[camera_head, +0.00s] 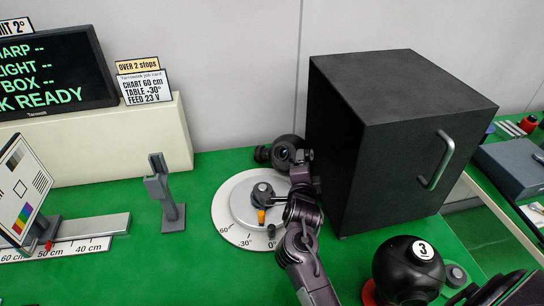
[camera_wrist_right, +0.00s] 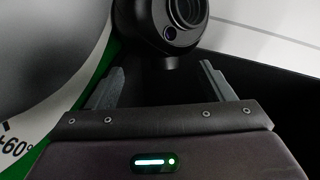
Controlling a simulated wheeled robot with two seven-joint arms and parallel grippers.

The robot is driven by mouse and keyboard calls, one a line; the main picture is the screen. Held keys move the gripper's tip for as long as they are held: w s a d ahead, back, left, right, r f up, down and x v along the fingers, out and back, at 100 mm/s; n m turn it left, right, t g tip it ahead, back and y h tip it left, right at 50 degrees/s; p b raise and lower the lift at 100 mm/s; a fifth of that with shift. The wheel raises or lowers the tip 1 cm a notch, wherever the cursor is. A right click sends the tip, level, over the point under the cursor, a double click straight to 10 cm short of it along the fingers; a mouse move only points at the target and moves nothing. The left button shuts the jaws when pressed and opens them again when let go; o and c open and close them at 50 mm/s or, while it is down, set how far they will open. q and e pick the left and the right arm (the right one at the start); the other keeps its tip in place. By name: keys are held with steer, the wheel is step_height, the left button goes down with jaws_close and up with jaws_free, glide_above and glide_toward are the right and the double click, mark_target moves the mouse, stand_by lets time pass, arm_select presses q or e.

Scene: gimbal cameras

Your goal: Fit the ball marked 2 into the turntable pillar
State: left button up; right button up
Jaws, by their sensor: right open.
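A black camera ball with a lens (camera_head: 286,151) sits behind the turntable (camera_head: 222,213), beside the black cabinet. No number shows on it, so I cannot tell whether it is ball 2. In the right wrist view the ball (camera_wrist_right: 183,42) is just beyond the open fingers. My right gripper (camera_head: 301,160) is at the ball's right side in the head view; its fingers (camera_wrist_right: 162,68) are apart with nothing between them. The dark pillar (camera_head: 263,189) stands on the turntable's grey disc, partly hidden by my right arm. My left gripper is not in view.
A large black cabinet (camera_head: 390,140) stands close right of my right arm. A black ball marked 3 (camera_head: 405,275) is at the front right. A grey post (camera_head: 165,195) and a chart rail (camera_head: 95,226) are at left. Green table between post and turntable is clear.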

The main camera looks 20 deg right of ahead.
mark_target(308, 158)
steer(key=shift+w+d+f, duration=0.1)
steer(key=shift+d, duration=0.2)
steer(key=shift+w+d+p, duration=0.55)
steer(key=shift+w+d, duration=0.6)
steer(key=shift+w, duration=0.1)
steer(key=shift+x, duration=1.85)
steer(key=shift+d, duration=0.1)
steer(key=c, duration=0.6)
jaws_close()
arm_select(q)
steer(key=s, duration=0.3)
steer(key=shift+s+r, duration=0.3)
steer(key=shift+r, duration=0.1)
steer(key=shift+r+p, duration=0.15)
steer(key=shift+p, duration=0.2)
arm_select(e)
steer(key=shift+r, duration=0.2)
